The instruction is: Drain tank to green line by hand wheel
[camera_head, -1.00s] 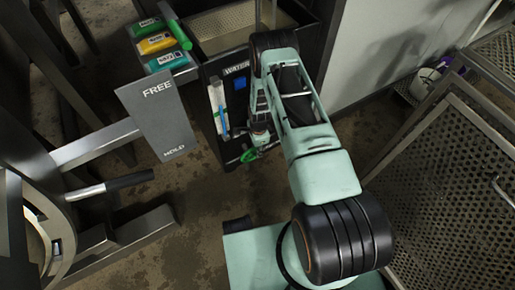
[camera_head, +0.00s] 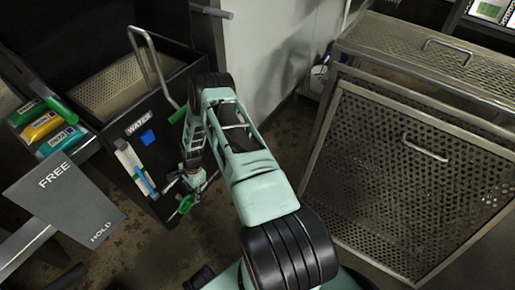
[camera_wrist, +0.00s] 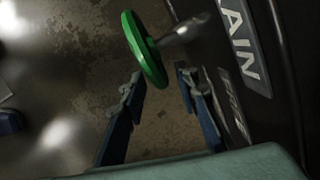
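The green hand wheel (camera_head: 186,204) sits on a short stem low on the front of the black water tank (camera_head: 172,172). In the wrist view the wheel (camera_wrist: 143,48) shows nearly edge-on, with a grey stem to its right. My gripper (camera_wrist: 160,80) is open, with one finger on each side of the wheel's lower rim. I cannot tell whether a finger touches it. In the head view my gripper (camera_head: 191,181) is close to the wheel and partly covers it. A sight gauge (camera_head: 132,165) with blue in its lower part is on the tank front. Its green line is too small to make out.
A perforated metal cage (camera_head: 400,185) fills the right side. A white wall (camera_head: 262,50) stands behind my arm. Wrist-view lettering ending "AIN" (camera_wrist: 237,40) is beside the wheel.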

